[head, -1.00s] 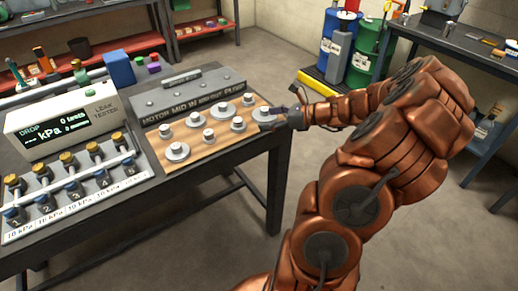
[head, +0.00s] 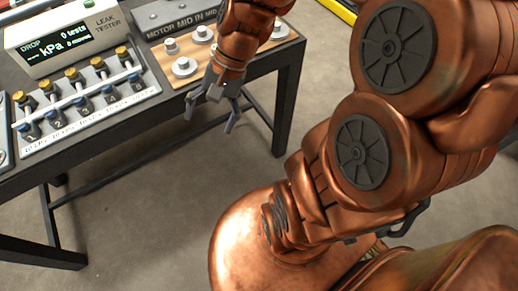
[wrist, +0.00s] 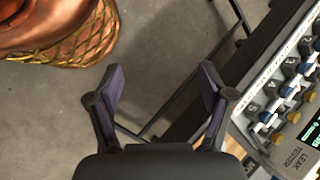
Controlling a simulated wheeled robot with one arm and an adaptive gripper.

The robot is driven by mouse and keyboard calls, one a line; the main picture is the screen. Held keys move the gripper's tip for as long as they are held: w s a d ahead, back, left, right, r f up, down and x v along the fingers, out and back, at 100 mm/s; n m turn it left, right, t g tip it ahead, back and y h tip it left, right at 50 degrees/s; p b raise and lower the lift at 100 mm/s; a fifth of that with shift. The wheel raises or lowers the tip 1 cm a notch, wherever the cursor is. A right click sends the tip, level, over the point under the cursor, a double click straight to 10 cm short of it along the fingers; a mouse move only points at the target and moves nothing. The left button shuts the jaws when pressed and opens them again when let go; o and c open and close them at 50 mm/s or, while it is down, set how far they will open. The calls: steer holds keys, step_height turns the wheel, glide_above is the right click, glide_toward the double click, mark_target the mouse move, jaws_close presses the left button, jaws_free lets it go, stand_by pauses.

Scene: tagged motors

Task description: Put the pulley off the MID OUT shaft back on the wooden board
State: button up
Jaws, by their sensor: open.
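My gripper (head: 210,112) is open and empty in front of the bench's front edge, pointing down over the floor. Its two dark fingers also show apart in the wrist view (wrist: 158,88), with only floor and a bench leg between them. The wooden board (head: 188,49) lies on the bench behind my gripper. Grey pulleys stand on it, among them a front-left pulley (head: 184,67) and one behind it (head: 203,34). My arm hides the board's middle. The grey motor panel (head: 180,23) behind reads "MOTOR MID IN MID"; the rest is hidden or cut off. I cannot tell which pulley is off MID OUT.
A white leak tester (head: 72,38) and a rack of capped fittings (head: 88,103) fill the bench left of the board. The rack is close to the gripper in the wrist view (wrist: 285,75). Open floor (head: 150,190) lies before the bench.

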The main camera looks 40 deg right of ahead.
steer(key=s+d+n+g+h, duration=0.1)
steer(key=s+d+n+h, duration=0.2)
steer(key=s, duration=1)
steer(key=n+h, duration=0.3)
steer(key=n, duration=0.2)
steer(key=shift+n, duration=0.4)
steer(key=shift+f, duration=0.1)
